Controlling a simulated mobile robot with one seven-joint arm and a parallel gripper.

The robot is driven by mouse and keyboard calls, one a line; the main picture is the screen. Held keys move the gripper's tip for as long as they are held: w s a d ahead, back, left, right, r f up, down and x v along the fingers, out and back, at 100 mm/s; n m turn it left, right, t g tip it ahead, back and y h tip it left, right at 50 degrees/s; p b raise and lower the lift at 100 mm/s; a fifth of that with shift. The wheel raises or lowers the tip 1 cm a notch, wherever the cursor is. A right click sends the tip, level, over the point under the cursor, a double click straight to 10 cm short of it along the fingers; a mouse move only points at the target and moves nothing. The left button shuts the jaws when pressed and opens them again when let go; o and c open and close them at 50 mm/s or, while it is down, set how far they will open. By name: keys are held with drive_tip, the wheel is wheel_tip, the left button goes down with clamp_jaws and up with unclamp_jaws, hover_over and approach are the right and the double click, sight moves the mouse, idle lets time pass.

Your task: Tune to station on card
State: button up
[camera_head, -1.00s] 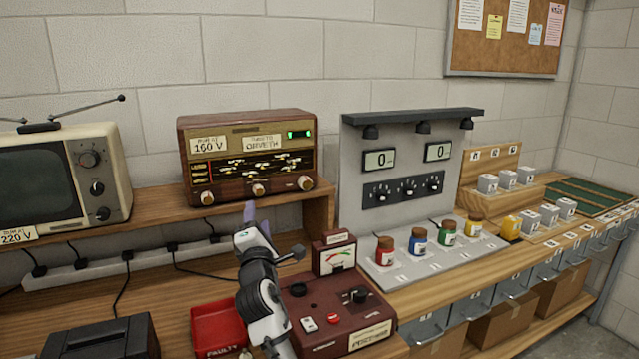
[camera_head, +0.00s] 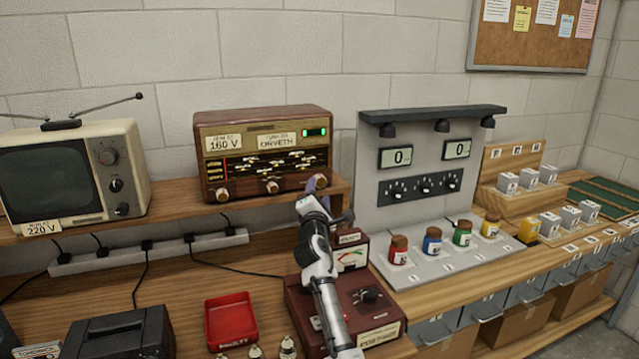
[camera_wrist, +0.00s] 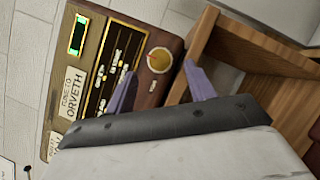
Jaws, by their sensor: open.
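The brown radio (camera_head: 262,120) stands on the upper wooden shelf. Its card (camera_head: 277,141) reads "Tune to ORVETH"; the card also shows in the wrist view (camera_wrist: 74,92). A small green display (camera_head: 315,132) glows at its upper right. Its dial carries several small station labels, too small to read. A left knob (camera_head: 221,195) and a middle knob (camera_head: 272,187) show along its bottom. My gripper (camera_head: 313,184) is open at the radio's lower right. In the wrist view the right knob (camera_wrist: 159,60) appears between my two purple fingertips (camera_wrist: 159,68), with gaps on both sides.
The shelf's wooden side (camera_wrist: 205,40) is close beside one finger. Below are a dark red tester (camera_head: 330,300) and a red tray (camera_head: 232,318). A television (camera_head: 70,170) stands left. A grey panel (camera_head: 420,215) with coloured jars stands right.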

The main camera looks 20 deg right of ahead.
sight(320, 184)
drive_tip(key=shift+x, duration=1.75)
drive_tip(key=c, duration=1)
